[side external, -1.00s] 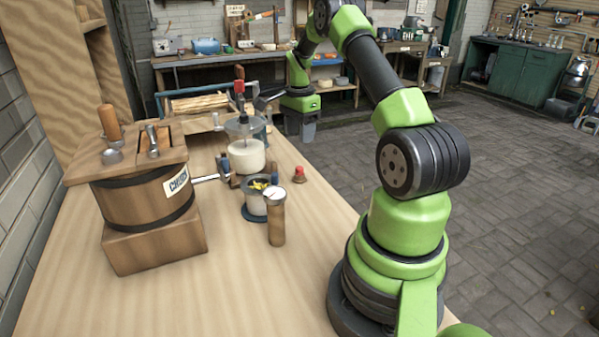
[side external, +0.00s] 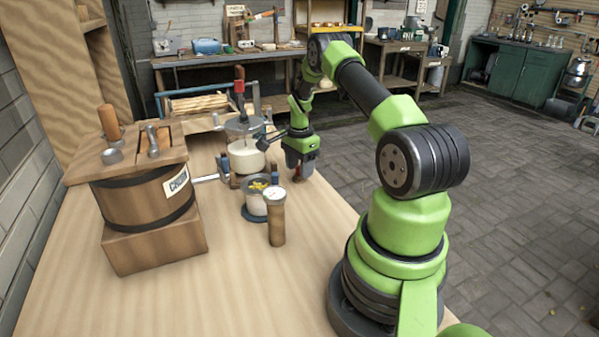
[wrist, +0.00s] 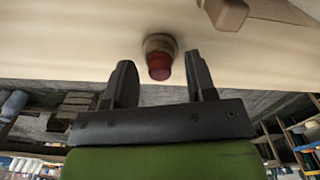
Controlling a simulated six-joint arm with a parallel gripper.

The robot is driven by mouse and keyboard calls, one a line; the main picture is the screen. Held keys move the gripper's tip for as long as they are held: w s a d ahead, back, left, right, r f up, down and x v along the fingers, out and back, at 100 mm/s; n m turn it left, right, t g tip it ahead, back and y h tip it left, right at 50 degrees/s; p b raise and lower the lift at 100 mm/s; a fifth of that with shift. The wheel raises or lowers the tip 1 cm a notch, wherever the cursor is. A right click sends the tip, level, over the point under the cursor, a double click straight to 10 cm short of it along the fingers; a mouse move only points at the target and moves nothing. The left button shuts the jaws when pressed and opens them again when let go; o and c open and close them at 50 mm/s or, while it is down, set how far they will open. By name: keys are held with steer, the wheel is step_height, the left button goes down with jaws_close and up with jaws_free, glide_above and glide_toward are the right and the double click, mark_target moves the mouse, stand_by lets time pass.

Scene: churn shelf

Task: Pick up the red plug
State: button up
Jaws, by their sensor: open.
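The red plug (wrist: 159,66) shows in the wrist view as a small red piece on a brown base, on the pale wood bench top. It lies just ahead of my gripper (wrist: 161,80), roughly midway between the two dark fingers. The fingers are apart and hold nothing. In the side view my gripper (side external: 298,172) points down at the right edge of the bench (side external: 170,292). It hides most of the plug there. I cannot tell whether a finger touches the plug.
To the left of my gripper are a glass jar (side external: 246,160) with a red-topped crank, a small yellow-filled pot (side external: 257,203) and a brown cylinder with a white dial (side external: 276,222). A wooden churn (side external: 140,205) stands farther left. The front of the bench is clear.

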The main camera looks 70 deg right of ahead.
jaws_close()
